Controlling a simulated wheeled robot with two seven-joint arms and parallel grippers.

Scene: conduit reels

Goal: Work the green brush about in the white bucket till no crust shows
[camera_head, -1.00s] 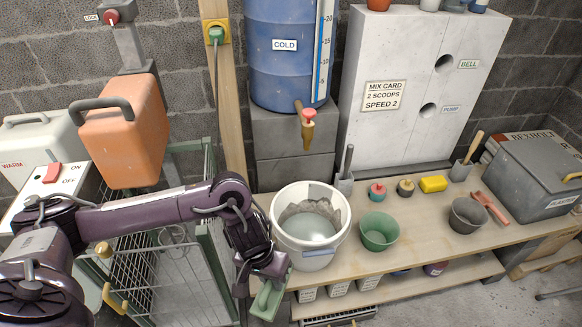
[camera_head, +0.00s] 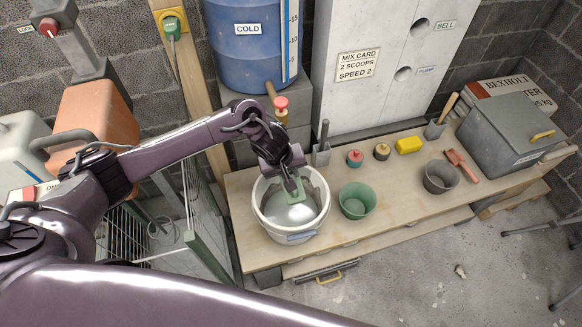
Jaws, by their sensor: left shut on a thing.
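The white bucket (camera_head: 263,218) stands on the wooden bench, with a pale, shiny surface inside. My left gripper (camera_head: 292,183) reaches down over its far rim, shut on the green brush (camera_head: 297,193). The brush is inside the bucket opening, near the far wall. I cannot tell whether it touches the wall or the pale surface. Some grey shows on the inner wall; my gripper and the brush hide part of the far side, so how much crust is there is unclear. My right gripper is not in view.
The bench front is clear.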

